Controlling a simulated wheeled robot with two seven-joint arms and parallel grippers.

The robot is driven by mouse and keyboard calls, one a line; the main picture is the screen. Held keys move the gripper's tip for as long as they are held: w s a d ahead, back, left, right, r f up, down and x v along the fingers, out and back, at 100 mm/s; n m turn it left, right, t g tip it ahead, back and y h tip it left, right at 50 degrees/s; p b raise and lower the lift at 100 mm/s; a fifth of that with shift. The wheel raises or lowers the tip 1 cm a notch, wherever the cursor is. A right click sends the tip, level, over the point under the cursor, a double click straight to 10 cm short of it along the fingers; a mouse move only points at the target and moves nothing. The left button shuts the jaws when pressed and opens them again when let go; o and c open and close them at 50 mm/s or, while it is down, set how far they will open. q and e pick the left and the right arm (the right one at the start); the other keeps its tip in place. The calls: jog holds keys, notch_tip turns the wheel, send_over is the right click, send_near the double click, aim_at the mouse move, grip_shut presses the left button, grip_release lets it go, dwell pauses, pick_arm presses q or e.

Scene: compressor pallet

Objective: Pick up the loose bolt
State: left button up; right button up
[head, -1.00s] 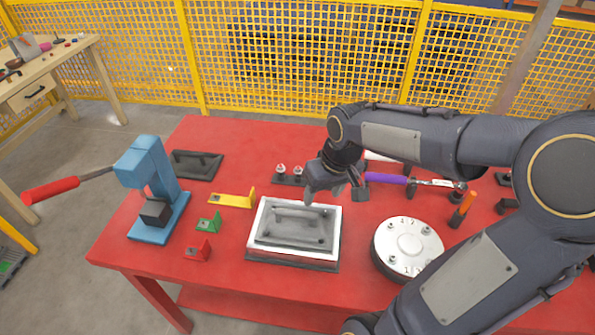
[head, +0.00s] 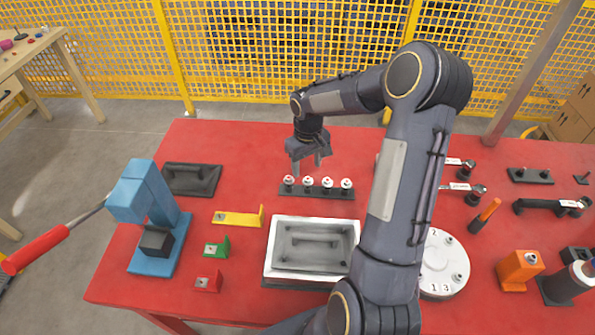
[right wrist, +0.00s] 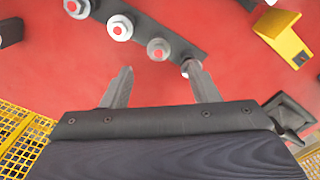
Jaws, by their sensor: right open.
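Several bolts with pale flanged heads stand in a row on a dark strip (head: 316,194) at the back middle of the red table. I cannot tell which one is the loose bolt. The leftmost bolt (head: 288,181) and its neighbour (head: 308,182) are just below my right gripper (head: 307,164). That gripper is open and points down above the strip's left part, with nothing between its fingers. In the right wrist view, the strip's bolts (right wrist: 158,48) lie beyond the two spread fingertips (right wrist: 160,72). My left gripper is not in view.
A white-rimmed box (head: 268,270) stands in front of the strip. A blue press (head: 150,205) with a red handle is at the left. Yellow (head: 238,219), green (head: 216,248) and red (head: 208,282) brackets lie between. My right arm partly hides a round numbered cover (head: 445,265).

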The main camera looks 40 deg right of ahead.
aim_at(308, 178)
jog(key=shift+f, duration=0.35)
jog(key=f, duration=0.2)
jog(key=f+p, duration=0.1)
jog(key=f, duration=0.3)
jog(key=shift+s+f+p, duration=0.15)
jog(key=shift+s+p, duration=0.15)
jog(key=shift+p, duration=0.1)
jog(key=shift+d+f, duration=0.1)
jog(key=shift+f, duration=0.25)
jog(key=shift+c, duration=0.2)
jog(key=c, duration=1)
